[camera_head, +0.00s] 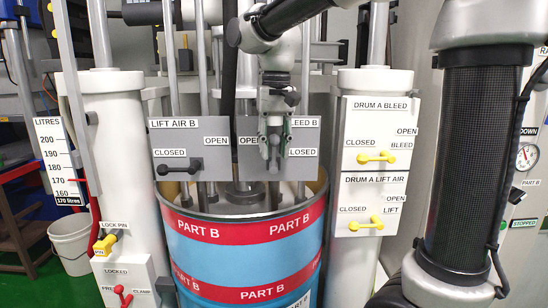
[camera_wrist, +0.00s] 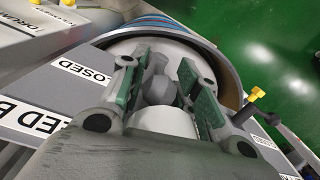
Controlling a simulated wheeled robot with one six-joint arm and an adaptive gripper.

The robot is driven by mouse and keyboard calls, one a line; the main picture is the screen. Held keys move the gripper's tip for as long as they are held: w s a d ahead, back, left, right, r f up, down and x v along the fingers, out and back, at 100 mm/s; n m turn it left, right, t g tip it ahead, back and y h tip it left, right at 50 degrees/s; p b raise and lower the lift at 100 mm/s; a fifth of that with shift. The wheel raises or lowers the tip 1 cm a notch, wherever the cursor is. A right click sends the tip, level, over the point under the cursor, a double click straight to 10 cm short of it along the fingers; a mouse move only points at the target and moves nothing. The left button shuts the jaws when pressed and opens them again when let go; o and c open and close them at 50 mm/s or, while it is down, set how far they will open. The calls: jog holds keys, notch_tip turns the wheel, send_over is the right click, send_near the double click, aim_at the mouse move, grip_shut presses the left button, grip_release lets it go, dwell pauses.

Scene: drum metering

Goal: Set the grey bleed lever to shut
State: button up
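The BLEED B panel (camera_head: 309,168) stands above the back of the drum, its OPEN label to the left and its CLOSED label to the right. My gripper (camera_head: 274,153) is in front of it, pointing down, and covers the middle of the panel and part of its title. In the wrist view my gripper (camera_wrist: 162,88) has its green-padded fingers apart. A grey rounded knob (camera_wrist: 157,87), seemingly part of the bleed lever, shows between the pads with a visible gap at each side. The lever's exact angle is hidden in the head view.
The LIFT AIR B panel (camera_head: 217,128) has a dark lever (camera_head: 180,166) lying level near CLOSED. The blue and red drum (camera_head: 240,250) stands below. Yellow levers (camera_head: 376,157) show on the DRUM A panels at right. Vertical rods stand close around my arm.

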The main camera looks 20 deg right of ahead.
jog(key=shift+f, duration=1.4)
grip_shut()
